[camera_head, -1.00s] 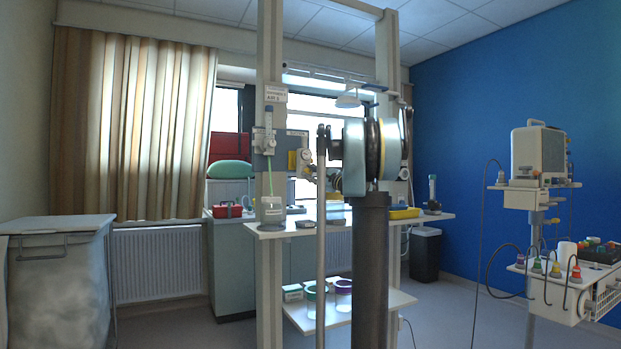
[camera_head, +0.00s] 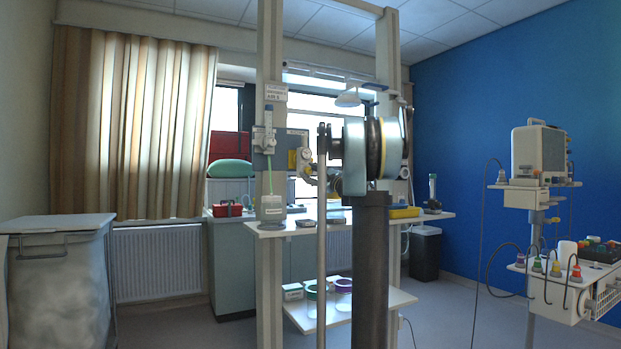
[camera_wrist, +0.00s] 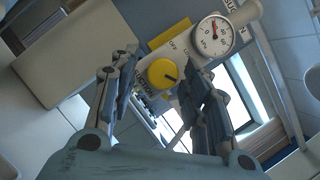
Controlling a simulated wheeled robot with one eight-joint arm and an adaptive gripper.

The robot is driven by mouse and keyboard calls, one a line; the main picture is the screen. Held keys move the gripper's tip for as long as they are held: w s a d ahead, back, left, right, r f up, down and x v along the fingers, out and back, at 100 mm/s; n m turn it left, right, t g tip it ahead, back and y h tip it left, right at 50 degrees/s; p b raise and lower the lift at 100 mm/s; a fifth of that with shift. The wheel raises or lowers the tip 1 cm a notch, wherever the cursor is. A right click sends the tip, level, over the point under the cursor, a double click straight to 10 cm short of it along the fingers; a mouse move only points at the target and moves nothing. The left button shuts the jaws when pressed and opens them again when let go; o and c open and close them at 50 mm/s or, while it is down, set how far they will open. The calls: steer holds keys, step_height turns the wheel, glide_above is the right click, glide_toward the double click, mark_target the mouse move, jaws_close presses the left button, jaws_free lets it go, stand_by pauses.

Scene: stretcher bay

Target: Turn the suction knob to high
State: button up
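The yellow suction knob (camera_wrist: 163,73) shows in the wrist view, with a dark mark at its right side. Small lettering, including OFF, is printed above and right of it; I cannot read it all. My gripper (camera_wrist: 158,66) is open, one finger left of the knob and one right of it. I cannot tell whether either finger touches it. A round white gauge (camera_wrist: 213,35) with a red needle is just above right; it also shows in the head view (camera_head: 307,153). There the knob is not clearly visible, and my arm covers the area beside the gauge.
A clear-jar unit (camera_head: 271,207) stands on the white shelf (camera_head: 270,232) below the wall panel. A yellow tray (camera_head: 404,212) is at the shelf's right. A monitor stand (camera_head: 540,150) is far right, and a covered bin (camera_head: 60,280) is at left.

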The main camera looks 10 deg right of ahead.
steer(key=shift+d, duration=0.1)
steer(key=v, duration=1.2)
stand_by(0.4)
